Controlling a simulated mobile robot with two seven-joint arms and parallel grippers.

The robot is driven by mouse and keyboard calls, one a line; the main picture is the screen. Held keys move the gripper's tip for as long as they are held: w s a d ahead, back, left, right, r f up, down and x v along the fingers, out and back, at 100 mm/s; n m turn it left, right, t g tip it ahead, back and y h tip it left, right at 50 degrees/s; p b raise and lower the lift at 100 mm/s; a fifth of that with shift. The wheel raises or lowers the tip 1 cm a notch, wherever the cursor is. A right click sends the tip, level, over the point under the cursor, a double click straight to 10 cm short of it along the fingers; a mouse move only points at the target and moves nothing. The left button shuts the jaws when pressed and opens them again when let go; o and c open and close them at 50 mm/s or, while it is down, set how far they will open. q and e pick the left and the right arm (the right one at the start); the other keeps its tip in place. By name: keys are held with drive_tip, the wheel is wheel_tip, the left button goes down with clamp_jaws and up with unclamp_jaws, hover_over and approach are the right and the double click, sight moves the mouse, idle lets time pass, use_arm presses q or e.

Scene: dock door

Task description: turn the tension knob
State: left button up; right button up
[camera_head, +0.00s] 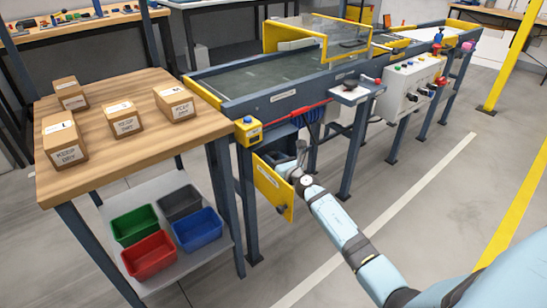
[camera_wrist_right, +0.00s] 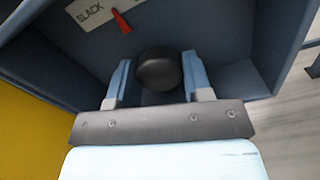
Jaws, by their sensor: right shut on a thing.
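The tension knob (camera_wrist_right: 160,70) is a round black knob inside a blue-grey housing in the right wrist view. A white label (camera_wrist_right: 95,12) reading "SLACK" and a red pointer (camera_wrist_right: 122,20) sit above it and to the left. My right gripper (camera_wrist_right: 159,82) is shut on the knob, with one finger on each side. In the head view my right gripper (camera_head: 290,166) reaches in under the conveyor, behind an open yellow door (camera_head: 272,188). The knob is hidden there. My left gripper is not in view.
The yellow door also shows at the left of the wrist view (camera_wrist_right: 30,125). A conveyor (camera_head: 270,80) stands above. A wooden table (camera_head: 95,150) with several boxes is at the left, with coloured bins (camera_head: 150,255) below.

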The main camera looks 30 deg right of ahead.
drive_tip(key=m+p, duration=0.1)
drive_tip(key=m, duration=0.2)
drive_tip(key=shift+r, duration=0.2)
drive_tip(key=m+p, duration=0.2)
drive_tip(key=m, duration=0.1)
drive_tip(key=shift+m, duration=0.3)
drive_tip(key=m+p, duration=0.2)
drive_tip(key=m, duration=0.2)
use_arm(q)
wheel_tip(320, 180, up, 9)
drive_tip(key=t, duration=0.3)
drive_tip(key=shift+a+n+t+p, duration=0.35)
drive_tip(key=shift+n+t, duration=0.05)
use_arm(e)
drive_tip(key=shift+m, duration=1)
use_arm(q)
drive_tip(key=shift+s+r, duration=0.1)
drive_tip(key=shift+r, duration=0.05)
use_arm(e)
drive_tip(key=o, duration=0.9)
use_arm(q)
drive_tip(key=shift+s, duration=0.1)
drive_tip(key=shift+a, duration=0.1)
use_arm(e)
drive_tip(key=shift+s+a+f, duration=0.1)
drive_tip(key=shift+s+f, duration=0.1)
drive_tip(key=shift+f, duration=0.05)
